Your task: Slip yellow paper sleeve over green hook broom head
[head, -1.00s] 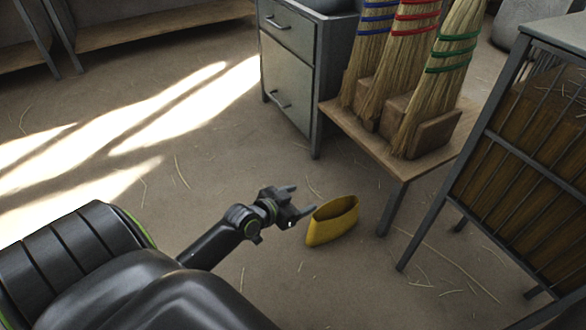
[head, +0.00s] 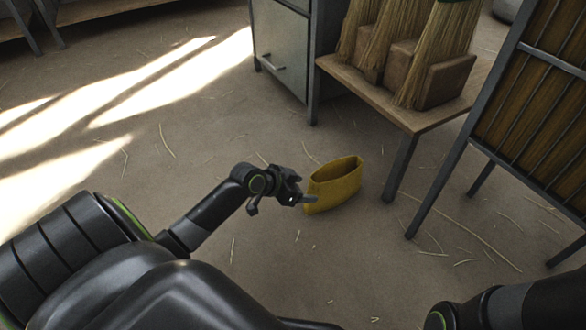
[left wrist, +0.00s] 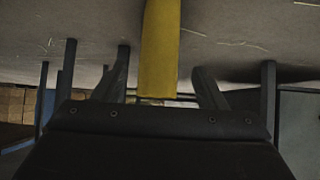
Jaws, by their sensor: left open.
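The yellow paper sleeve (head: 335,188) stands on the floor in the head view, its open top facing up. My left gripper (head: 304,197) is open at the sleeve's left side, low near the floor. In the left wrist view the sleeve (left wrist: 160,50) shows edge-on between the two spread fingers (left wrist: 160,88), with a gap on each side. The green-banded broom head (head: 440,55) stands bristly and tan, rightmost on the low bench; only a bit of its green band shows at the top edge. My right gripper is out of view.
The wooden bench (head: 440,116) stands behind and right of the sleeve, with other brooms (head: 368,35) on it. A grey drawer cabinet (head: 282,50) is left of it, a metal-framed rack (head: 540,110) right. The floor left of the sleeve is open, with loose straws.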

